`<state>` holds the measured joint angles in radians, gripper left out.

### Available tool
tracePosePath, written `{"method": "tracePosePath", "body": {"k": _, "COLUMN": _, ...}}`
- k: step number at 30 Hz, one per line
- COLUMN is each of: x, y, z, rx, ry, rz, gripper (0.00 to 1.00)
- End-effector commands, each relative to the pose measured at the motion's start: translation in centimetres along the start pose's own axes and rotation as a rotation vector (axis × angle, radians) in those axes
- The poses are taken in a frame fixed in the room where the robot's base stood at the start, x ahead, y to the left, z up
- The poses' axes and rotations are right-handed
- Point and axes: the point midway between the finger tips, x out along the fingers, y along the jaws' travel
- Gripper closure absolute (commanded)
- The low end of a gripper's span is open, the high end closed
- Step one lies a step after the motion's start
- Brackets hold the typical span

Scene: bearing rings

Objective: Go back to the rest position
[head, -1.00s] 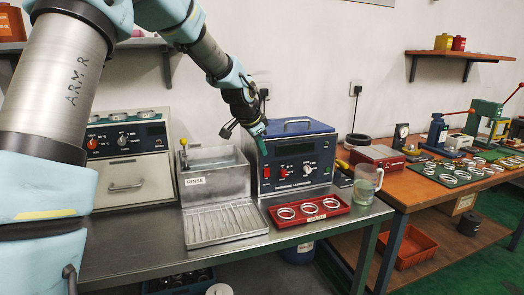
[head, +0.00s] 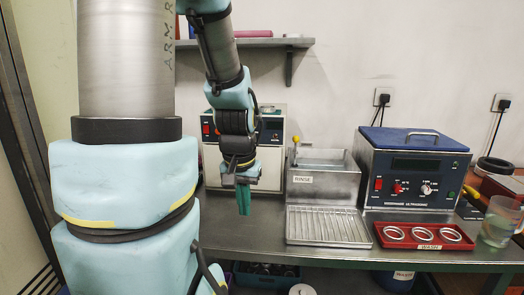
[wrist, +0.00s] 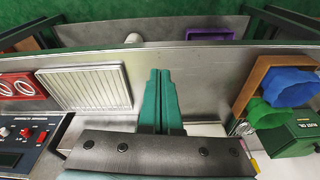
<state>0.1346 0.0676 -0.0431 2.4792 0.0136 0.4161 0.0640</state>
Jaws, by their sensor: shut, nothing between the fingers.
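My gripper (head: 243,198) hangs pointing down over the steel bench (head: 262,222), in front of the cream oven-like unit (head: 270,165). Its green fingers are together with nothing between them. In the wrist view my gripper (wrist: 160,75) also shows its fingers side by side over the bench. It is left of the rinse tank (head: 322,183) and its ribbed drain tray (head: 327,226) in the head view, apart from both. The arm covers much of the cream unit.
A red tray (head: 378,236) with several rings sits before the blue ultrasonic cleaner (head: 415,165). A glass mug (head: 499,222) stands at the right. The wrist view shows a wooden box (wrist: 243,92) with blue and green cloths and a green can (wrist: 290,140). A shelf (head: 290,43) is above.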

Motion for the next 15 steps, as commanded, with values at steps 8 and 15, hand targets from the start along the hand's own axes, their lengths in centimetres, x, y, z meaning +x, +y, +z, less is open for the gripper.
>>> {"method": "tracePosePath", "body": {"k": 8, "x": 0.0, "y": -1.7, "z": 4.1, "rx": -0.16, "ry": -0.041, "rz": -0.005, "gripper": 1.0}}
{"method": "tracePosePath", "body": {"k": 15, "x": 0.0, "y": -1.6, "z": 4.0, "rx": -0.156, "ry": -0.041, "rz": -0.005, "gripper": 1.0}}
